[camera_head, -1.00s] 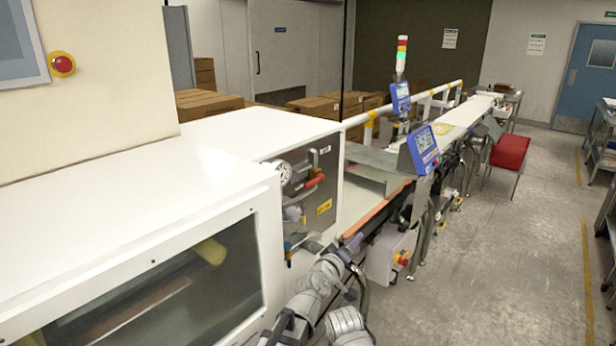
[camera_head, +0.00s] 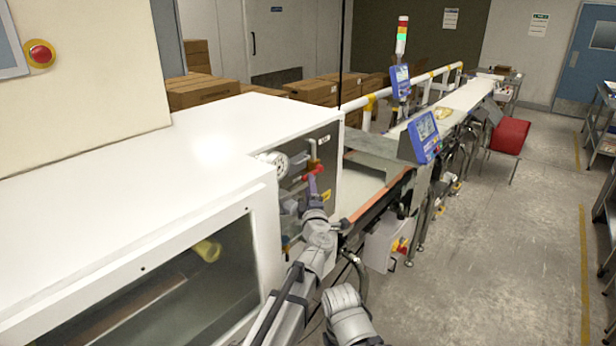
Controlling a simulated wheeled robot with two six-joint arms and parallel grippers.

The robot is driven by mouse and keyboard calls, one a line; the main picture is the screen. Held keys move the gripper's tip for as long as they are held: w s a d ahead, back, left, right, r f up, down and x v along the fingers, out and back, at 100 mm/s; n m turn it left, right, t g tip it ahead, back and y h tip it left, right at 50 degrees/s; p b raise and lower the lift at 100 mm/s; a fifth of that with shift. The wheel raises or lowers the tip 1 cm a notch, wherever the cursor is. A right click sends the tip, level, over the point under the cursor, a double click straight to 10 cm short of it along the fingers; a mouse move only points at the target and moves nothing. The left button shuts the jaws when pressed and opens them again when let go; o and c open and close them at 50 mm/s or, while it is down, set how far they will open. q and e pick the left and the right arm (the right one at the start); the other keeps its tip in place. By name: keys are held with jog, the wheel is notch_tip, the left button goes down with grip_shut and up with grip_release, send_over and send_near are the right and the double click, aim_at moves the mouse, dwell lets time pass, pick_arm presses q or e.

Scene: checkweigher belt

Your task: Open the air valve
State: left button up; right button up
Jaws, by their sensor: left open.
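The air valve's red handle (camera_head: 315,169) is on the recessed metal panel (camera_head: 323,150) at the end of the white cabinet, right of a round gauge (camera_head: 274,162). My left gripper (camera_head: 312,183) is open and sits just below the red handle, close in front of the panel. It hides part of the panel and fittings behind it. I cannot tell whether its fingers touch the handle. My right gripper is not in view.
The white cabinet (camera_head: 200,140) with a dark window fills the left. The conveyor belt (camera_head: 365,205) with a blue display (camera_head: 424,136) runs back to the right. A red emergency button (camera_head: 40,54) is on the wall at upper left. Open floor (camera_head: 500,240) lies to the right.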

pick_arm(q)
jog(key=x, duration=0.5)
jog(key=shift+w+p, duration=0.3)
jog(key=shift+p, duration=0.05)
jog(key=shift+c, duration=0.3)
grip_shut()
jog(key=shift+s, duration=0.1)
dwell(0.6)
